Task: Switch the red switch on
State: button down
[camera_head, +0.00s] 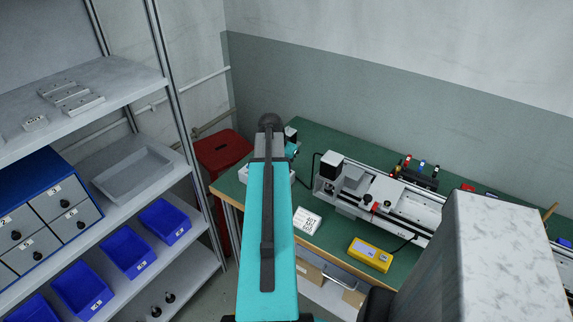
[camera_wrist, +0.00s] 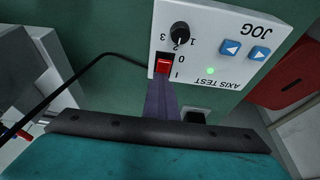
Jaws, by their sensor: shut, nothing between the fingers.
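The red switch (camera_wrist: 163,66) is a small rocker in a black frame on a white control box (camera_wrist: 222,22), in the wrist view. The marks 0 and I stand beside it, and I cannot tell which way it is tipped. My gripper (camera_wrist: 161,82) is shut and empty, its narrow fingertips right at the I-side end of the switch. I cannot tell whether they touch it. In the head view my teal arm hides the switch and the gripper; only an edge of the white box (camera_head: 243,174) shows beside it.
The box also bears a black knob (camera_wrist: 181,35), two blue JOG buttons (camera_wrist: 230,47) and a green light (camera_wrist: 211,70). A black cable runs off left. In the head view, a lathe-like machine (camera_head: 385,203), a yellow device (camera_head: 370,254) and a white sign (camera_head: 307,220) occupy the green bench.

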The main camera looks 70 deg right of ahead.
jog(key=shift+a+f, duration=0.15)
jog(key=shift+a, duration=0.05)
jog(key=shift+w+a+f, duration=0.15)
jog(key=shift+w+a, duration=0.1)
jog(key=shift+a, duration=0.55)
jog(key=v, duration=0.1)
jog(key=p+v, duration=0.2)
jog(key=v, duration=0.1)
jog(key=shift+d+r, duration=0.25)
jog(key=s+b+v, duration=0.1)
jog(key=b+v, duration=0.1)
jog(key=v, duration=0.8)
jog(key=shift+w+a, duration=0.25)
jog(key=shift+w, duration=0.2)
jog(key=shift+f, duration=0.1)
